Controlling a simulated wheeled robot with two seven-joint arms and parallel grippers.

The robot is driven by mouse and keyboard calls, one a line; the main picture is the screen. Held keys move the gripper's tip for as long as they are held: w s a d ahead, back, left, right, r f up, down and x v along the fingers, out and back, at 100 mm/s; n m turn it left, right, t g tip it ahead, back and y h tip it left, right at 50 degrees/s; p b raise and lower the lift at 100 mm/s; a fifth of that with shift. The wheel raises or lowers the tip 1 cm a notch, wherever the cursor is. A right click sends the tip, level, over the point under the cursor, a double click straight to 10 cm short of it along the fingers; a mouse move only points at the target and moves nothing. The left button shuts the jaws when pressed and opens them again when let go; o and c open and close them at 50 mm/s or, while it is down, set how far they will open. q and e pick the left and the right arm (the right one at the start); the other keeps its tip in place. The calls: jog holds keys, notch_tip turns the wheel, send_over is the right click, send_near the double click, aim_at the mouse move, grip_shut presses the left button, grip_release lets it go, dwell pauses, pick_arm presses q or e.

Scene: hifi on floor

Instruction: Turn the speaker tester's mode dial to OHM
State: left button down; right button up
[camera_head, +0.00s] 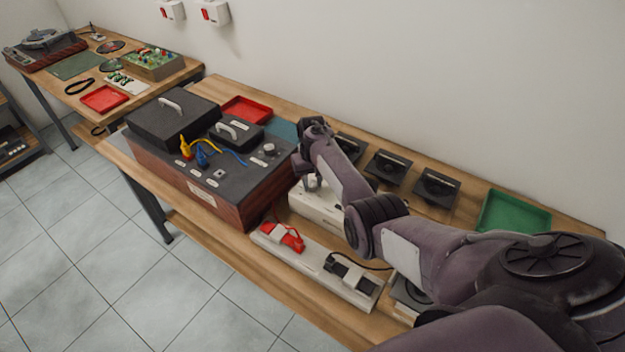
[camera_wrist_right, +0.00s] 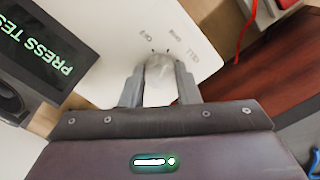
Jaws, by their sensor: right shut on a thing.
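The speaker tester is a white box (camera_head: 318,206) on the bench, partly hidden behind my right arm in the head view. In the right wrist view its pale top panel (camera_wrist_right: 110,35) carries a light, round mode dial (camera_wrist_right: 159,66) with small rotated labels around its far side. My left gripper is not in view.
A dark panel reading "PRESS TEST" (camera_wrist_right: 45,45) stands close to the dial. A wooden-sided console (camera_head: 215,195) is left of the tester. A power strip (camera_head: 315,262) with a red plug lies in front. Several black speakers (camera_head: 388,167) and a green tray (camera_head: 512,212) are behind.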

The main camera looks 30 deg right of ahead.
aim_at(312, 183)
dwell(0.5)
jog(key=o, duration=1)
jog(key=shift+r, duration=3.9)
